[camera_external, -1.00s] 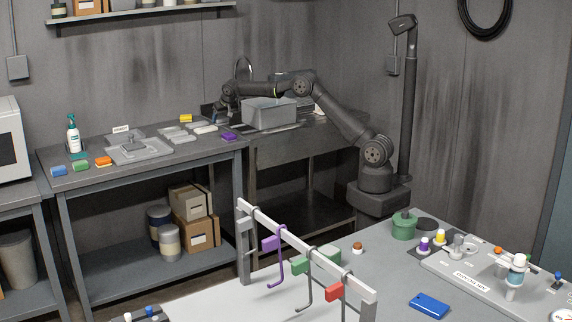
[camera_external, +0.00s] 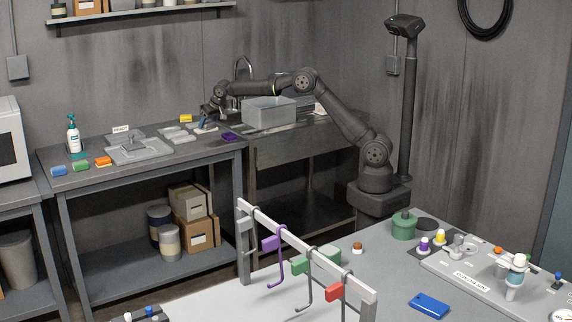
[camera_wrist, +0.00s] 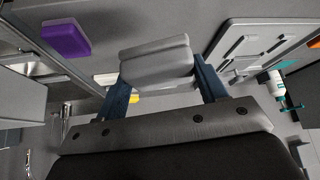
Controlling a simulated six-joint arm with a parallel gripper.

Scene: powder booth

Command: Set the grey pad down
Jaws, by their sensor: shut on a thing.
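My gripper (camera_wrist: 162,90) is shut on a grey pad (camera_wrist: 155,66), which sits between its two dark blue fingers in the wrist view. In the external view my gripper (camera_external: 207,122) is over the right part of the grey bench (camera_external: 210,147), near several other light grey pads (camera_external: 173,133). The held pad is hard to make out there, and I cannot tell whether it touches the bench or a pad under it.
A purple block (camera_external: 230,136) lies to the right, also in the wrist view (camera_wrist: 66,40). A yellow block (camera_external: 186,118) is behind. A grey tray fixture (camera_external: 140,151) is to the left, with a spray bottle (camera_external: 73,136) farther left. A grey tub (camera_external: 270,112) stands right.

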